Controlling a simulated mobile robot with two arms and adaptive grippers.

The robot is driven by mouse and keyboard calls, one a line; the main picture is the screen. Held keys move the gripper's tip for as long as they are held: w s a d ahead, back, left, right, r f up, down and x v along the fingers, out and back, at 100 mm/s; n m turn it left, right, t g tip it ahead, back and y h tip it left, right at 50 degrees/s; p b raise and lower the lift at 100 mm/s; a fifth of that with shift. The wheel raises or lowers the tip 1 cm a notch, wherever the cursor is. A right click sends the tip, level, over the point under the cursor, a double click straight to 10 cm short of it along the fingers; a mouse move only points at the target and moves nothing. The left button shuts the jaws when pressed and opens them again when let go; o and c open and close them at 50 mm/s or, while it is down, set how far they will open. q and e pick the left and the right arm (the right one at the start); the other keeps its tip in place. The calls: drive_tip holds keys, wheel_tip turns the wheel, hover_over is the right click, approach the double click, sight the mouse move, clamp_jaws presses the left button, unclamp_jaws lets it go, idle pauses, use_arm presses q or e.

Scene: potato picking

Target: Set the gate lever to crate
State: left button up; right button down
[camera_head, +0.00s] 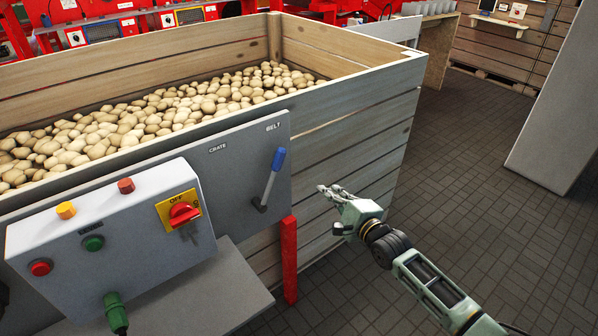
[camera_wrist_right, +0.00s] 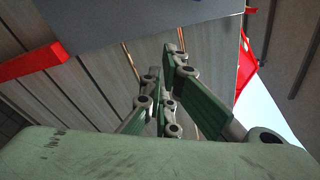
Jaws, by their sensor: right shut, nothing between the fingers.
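The gate lever (camera_head: 269,182) has a grey shaft and a blue handle. It is mounted on a grey panel (camera_head: 226,172) and leans up towards the BELT label (camera_head: 273,127); the CRATE label (camera_head: 217,148) is to its left. My right gripper (camera_head: 322,189) is shut and empty, to the right of the lever and apart from it. Its fingers also show in the right wrist view (camera_wrist_right: 168,75), where the lever cannot be made out. My left gripper is not in view.
A large wooden crate (camera_head: 350,118) full of potatoes (camera_head: 150,115) stands behind the panel. A control box (camera_head: 110,235) with coloured buttons and a red rotary switch (camera_head: 184,213) is at the lower left. A red post (camera_head: 289,260) stands below the lever.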

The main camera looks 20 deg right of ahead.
drive_tip(key=shift+w+a+r+m, duration=0.15)
drive_tip(key=shift+r+m, duration=0.15)
drive_tip(key=shift+r, duration=0.6)
drive_tip(key=w+a+b, duration=0.5)
drive_tip(key=w+b, duration=0.3)
drive_tip(key=w, duration=0.2)
drive_tip(key=shift+a+r, duration=0.4)
drive_tip(key=shift+r, duration=0.05)
